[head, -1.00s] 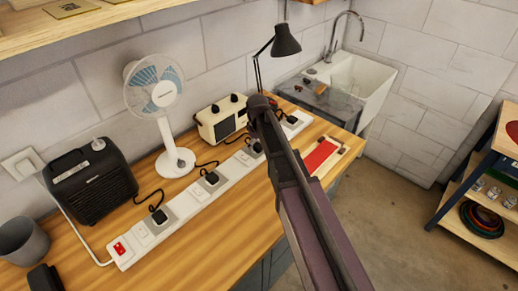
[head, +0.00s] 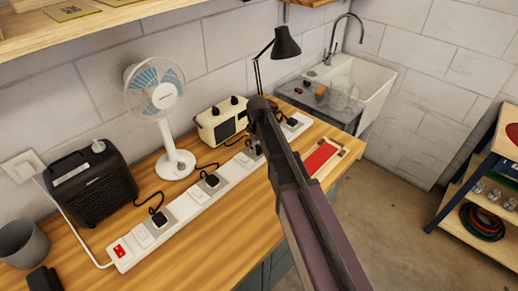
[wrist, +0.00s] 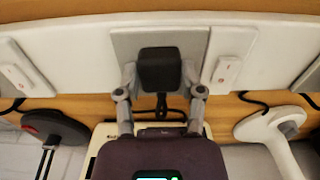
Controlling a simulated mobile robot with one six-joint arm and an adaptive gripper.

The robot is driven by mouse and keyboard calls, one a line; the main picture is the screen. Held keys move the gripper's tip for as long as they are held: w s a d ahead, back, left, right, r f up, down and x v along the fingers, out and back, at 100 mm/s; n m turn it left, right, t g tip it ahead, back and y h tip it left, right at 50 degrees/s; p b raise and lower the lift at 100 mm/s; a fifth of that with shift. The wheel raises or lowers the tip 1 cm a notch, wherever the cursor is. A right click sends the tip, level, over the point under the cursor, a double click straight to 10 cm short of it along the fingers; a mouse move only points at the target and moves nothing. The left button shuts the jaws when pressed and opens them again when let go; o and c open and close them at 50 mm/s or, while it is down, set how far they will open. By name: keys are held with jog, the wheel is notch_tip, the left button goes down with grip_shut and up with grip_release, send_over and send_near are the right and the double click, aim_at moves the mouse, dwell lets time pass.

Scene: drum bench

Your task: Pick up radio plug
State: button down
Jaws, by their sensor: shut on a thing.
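The radio plug (wrist: 160,68) is a black block on a grey socket square of the white power strip (wrist: 85,62). Its black cord runs toward the cream radio (wrist: 104,132), partly covered by my wrist. My gripper (wrist: 160,76) is shut on the plug, one grey finger on each side. The plug appears to be at the socket; any gap below it cannot be seen. In the head view the radio (head: 222,121) stands behind the strip (head: 185,204), and my arm hides the gripper and part of the plug (head: 257,149).
A white fan (head: 175,163) and black heater (head: 93,185) stand left of the radio. Two more black plugs sit along the strip. A black desk lamp (head: 286,45) stands to the right, and a red tray (head: 321,158) lies beyond my arm. The front wooden bench area is clear.

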jog(key=shift+r, duration=0.1)
notch_tip(320, 180, up, 4)
jog(key=p, duration=0.3)
jog(key=shift+f+p, duration=0.25)
jog(key=shift+p, duration=0.05)
jog(key=s+d+r+p, duration=0.1)
jog(key=s+d, duration=0.2)
jog(key=s, duration=1.2)
jog(key=shift+s+r, duration=0.15)
jog(key=shift+s, duration=0.25)
jog(key=shift+w, duration=0.15)
send_over(258, 148)
jog(key=shift+w+a+r+p, duration=0.25)
jog(key=shift+w+a+p, duration=0.1)
jog(key=shift+w+p, duration=0.05)
dwell(3.1)
dwell(0.4)
jog(key=shift+f, duration=0.25)
